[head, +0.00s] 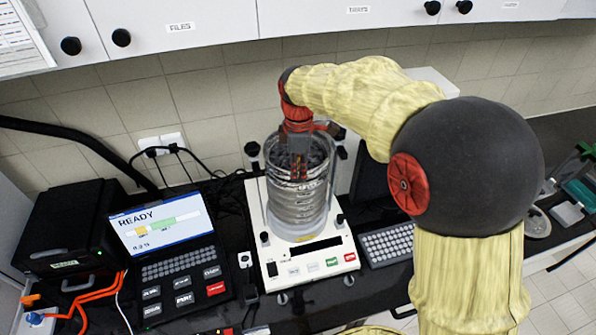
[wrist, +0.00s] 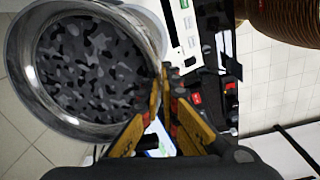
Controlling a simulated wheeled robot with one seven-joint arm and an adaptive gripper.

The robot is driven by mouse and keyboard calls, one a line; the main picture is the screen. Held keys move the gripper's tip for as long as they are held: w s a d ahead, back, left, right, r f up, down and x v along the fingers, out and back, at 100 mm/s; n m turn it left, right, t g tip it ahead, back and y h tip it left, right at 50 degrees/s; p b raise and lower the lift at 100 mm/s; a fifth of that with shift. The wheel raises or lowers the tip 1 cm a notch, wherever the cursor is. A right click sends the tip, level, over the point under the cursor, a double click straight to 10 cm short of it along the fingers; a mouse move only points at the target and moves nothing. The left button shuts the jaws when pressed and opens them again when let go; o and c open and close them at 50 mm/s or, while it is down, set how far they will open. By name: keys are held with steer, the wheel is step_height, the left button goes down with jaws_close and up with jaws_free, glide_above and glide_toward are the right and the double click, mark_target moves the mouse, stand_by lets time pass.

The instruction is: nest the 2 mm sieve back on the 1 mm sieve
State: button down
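The top sieve (head: 326,170) is a round steel ring at the top of the sieve stack (head: 296,212) on the shaker; I take it as the 2 mm sieve, but no size mark is legible. In the wrist view this sieve (wrist: 40,95) holds dark grey, coarse grains. My gripper (head: 299,175) points down at its near rim. In the wrist view my gripper's fingers (wrist: 165,80) are close together with the rim between them. The 1 mm sieve cannot be told apart from the lower rings. I cannot tell whether a gap lies under the top sieve.
The white shaker base (head: 300,262) has upright rods with dark knobs around the stack. A display reading READY (head: 160,225) and a black control panel (head: 183,280) stand left. A keyboard (head: 392,243) lies right. The tiled wall is close behind, with cupboards above.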

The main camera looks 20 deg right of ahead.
steer(key=shift+f, duration=0.5)
stand_by(0.8)
steer(key=c, duration=2.1)
jaws_free()
steer(key=shift+o, duration=0.7)
steer(key=shift+r+p, duration=2.1)
steer(key=shift+r, duration=1.45)
